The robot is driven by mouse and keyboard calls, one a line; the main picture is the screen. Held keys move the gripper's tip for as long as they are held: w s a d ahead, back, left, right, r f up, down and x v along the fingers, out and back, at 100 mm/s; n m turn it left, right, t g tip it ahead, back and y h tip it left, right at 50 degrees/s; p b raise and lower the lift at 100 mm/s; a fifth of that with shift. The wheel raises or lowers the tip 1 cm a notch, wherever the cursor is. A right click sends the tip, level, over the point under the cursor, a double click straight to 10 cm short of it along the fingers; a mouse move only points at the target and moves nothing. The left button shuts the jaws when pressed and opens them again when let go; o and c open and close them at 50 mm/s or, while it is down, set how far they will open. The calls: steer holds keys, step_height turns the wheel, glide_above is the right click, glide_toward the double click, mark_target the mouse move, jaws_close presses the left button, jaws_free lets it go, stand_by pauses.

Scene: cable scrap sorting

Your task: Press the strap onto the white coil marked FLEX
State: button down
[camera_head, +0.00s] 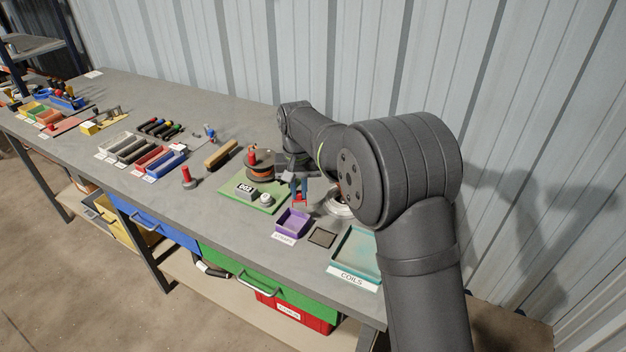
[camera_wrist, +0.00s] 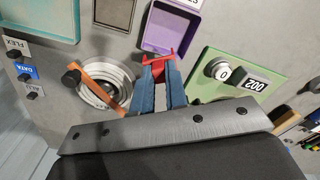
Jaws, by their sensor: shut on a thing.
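My gripper (camera_wrist: 160,82) has blue fingers shut on a red strap (camera_wrist: 159,59), a small U-shaped piece at the fingertips. The strap also shows in the head view (camera_head: 300,201). A white coil (camera_wrist: 122,88) lies left of my fingers in the wrist view, apart from the strap. An orange-brown bar (camera_wrist: 97,84) with a black knob crosses over the coil. In the head view the coil (camera_head: 338,210) is partly hidden by my arm. No mark is readable on the coil; a FLEX tag (camera_wrist: 16,46) lies farther left.
A purple strap tray (camera_wrist: 149,40) lies just beyond the strap. A green board (camera_wrist: 205,62) with a counter box reading 002 (camera_wrist: 256,85) stands to the right. A teal coils tray (camera_head: 340,262) and a dark square pad (camera_head: 321,237) are nearby. DATA (camera_wrist: 27,72) and AUX tags lie left.

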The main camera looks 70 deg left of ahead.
steer(key=w+a+r+n, duration=0.2)
steer(key=w+a, duration=0.1)
steer(key=w, duration=0.7)
glide_above(331, 199)
steer(key=shift+d+f, duration=0.1)
steer(key=shift+f, duration=2.4)
steer(key=shift+f, duration=1.3)
stand_by(0.5)
steer(key=c, duration=1.4)
jaws_free()
steer(key=shift+o, duration=0.2)
steer(key=shift+r, duration=0.1)
steer(key=shift+r, duration=2.9)
